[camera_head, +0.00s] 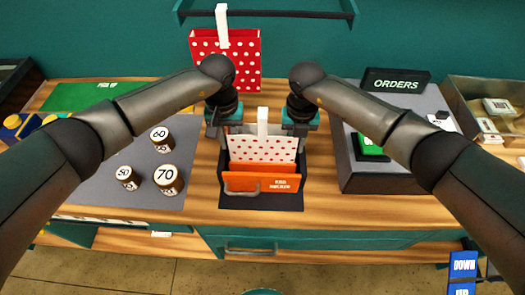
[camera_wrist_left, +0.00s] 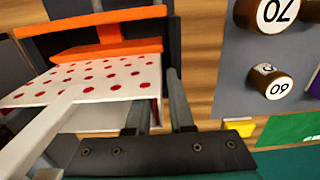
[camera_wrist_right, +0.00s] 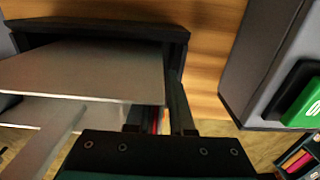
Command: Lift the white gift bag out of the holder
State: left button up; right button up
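The white gift bag (camera_head: 262,149) with red dots stands in the dark holder (camera_head: 222,190), behind an orange piece (camera_head: 262,178). A white strap (camera_head: 262,122) rises from its top. My left gripper (camera_head: 224,132) is at the bag's left side and my right gripper (camera_head: 299,130) is at its right side. In the left wrist view the fingers (camera_wrist_left: 158,115) are apart, with the bag's side edge between them. In the right wrist view the fingers (camera_wrist_right: 157,118) are also apart, with a thin edge between them. Contact with the bag cannot be told.
A red dotted bag (camera_head: 245,70) stands behind the holder. Numbered cylinders (camera_head: 168,180) stand on a grey mat at the left. A grey unit (camera_head: 350,165) with a green block and an ORDERS sign (camera_head: 396,80) is close on the right. Bare wood shows beside the holder.

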pick_arm(q)
grip_shut()
pick_arm(e)
grip_shut()
jog(key=shift+d, duration=0.1)
pick_arm(q)
jog(key=shift+a, duration=0.2)
pick_arm(e)
jog(key=shift+d, duration=0.1)
